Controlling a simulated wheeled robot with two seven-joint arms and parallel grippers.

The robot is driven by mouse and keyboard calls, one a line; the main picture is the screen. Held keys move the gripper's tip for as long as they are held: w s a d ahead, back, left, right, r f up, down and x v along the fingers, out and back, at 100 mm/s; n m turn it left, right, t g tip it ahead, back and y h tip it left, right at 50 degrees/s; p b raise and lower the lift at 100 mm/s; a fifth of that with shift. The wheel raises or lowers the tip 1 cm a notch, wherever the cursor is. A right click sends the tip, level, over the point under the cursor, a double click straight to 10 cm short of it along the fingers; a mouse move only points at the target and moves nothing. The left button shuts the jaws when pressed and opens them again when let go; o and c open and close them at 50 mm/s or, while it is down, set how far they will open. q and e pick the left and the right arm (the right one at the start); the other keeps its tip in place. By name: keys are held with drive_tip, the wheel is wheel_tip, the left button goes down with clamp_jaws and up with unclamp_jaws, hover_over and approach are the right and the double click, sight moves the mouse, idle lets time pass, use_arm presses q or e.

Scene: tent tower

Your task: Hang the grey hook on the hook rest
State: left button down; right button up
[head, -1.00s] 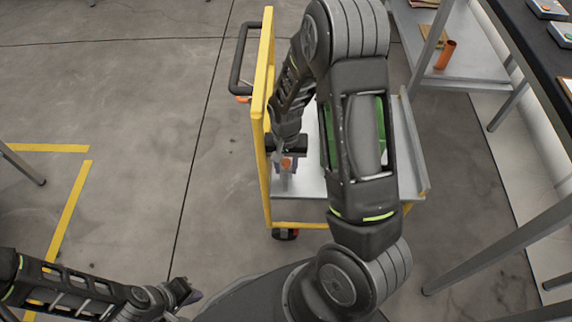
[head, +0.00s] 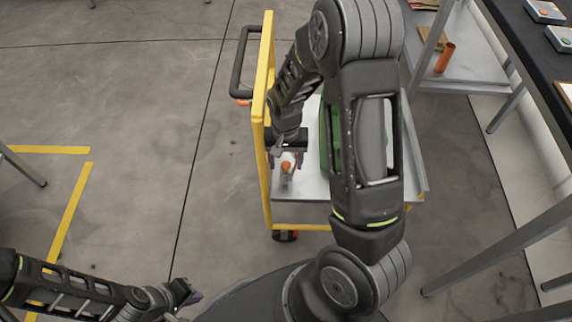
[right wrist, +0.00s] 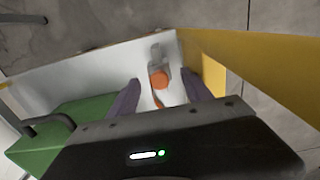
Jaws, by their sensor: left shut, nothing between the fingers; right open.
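A small grey piece with an orange part, seemingly the grey hook (head: 287,179), is on the white cart deck near its front left corner. It also shows in the right wrist view (right wrist: 156,56), just beyond and between my fingertips. My right gripper (head: 286,160) is open over it, its purple fingers (right wrist: 162,84) spread on either side of the orange part; I cannot tell whether they touch it. My left gripper (head: 188,295) is shut and empty at the lower left, away from the cart. I cannot make out the hook rest with certainty.
The cart has a yellow frame (head: 263,75) close to the left of my right gripper. A green case (head: 325,138) stands on the deck, partly hidden by my right arm. A dark table (head: 515,40) and a shelf with an orange cylinder (head: 445,57) are at the right.

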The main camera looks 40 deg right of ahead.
wheel_tip(320, 180, up, 4)
drive_tip(key=shift+r+p, duration=0.1)
drive_tip(key=shift+p, duration=0.3)
idle(0.7)
